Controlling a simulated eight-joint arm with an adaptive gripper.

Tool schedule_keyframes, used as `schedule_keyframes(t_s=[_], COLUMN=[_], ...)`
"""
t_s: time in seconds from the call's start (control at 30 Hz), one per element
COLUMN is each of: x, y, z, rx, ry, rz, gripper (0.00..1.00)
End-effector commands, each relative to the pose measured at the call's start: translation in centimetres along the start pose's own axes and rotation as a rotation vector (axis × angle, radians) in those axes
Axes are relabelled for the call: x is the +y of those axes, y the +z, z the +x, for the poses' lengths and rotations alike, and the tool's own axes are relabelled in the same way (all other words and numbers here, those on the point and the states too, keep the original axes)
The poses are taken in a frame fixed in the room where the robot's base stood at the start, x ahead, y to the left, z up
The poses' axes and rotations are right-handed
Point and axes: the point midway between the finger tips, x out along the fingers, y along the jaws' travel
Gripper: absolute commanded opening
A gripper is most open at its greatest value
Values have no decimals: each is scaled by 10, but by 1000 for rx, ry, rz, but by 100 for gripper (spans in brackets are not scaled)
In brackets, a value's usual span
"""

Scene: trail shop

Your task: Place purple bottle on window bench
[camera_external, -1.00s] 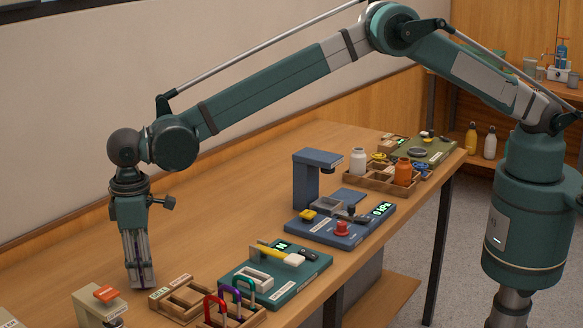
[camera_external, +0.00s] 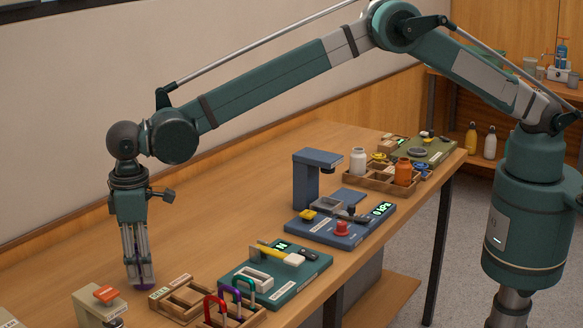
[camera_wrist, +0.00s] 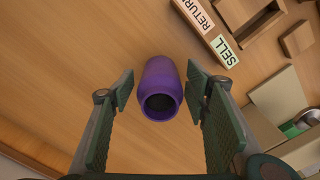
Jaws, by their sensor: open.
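The purple bottle (camera_wrist: 160,90) stands between my gripper's two fingers in the wrist view, its dark open mouth facing the camera. Gaps show on both sides of it. In the external view only a bit of the purple bottle (camera_external: 142,284) shows at the fingertips, low at the wooden bench top (camera_external: 238,190). My gripper (camera_external: 138,280) points down there with its fingers spread. Most of the bottle is hidden by the fingers in that view. Nothing visible marks this surface as the window bench.
A wooden tray (camera_external: 160,299) with compartments and "RETURN" and "SELL" labels lies right of my gripper. A beige device with an orange top (camera_external: 105,294) stands to the front left. Colored carabiners (camera_external: 215,308) and a green board (camera_external: 310,270) are farther right. Bare wood lies behind my gripper.

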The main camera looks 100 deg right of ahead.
Motion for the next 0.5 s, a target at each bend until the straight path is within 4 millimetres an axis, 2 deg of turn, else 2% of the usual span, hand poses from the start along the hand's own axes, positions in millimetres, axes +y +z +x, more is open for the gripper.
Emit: schedule_keyframes(t_s=[0.5], x=[0], y=[0], z=[-80], rx=[0], ry=[0], rz=[0], gripper=[47])
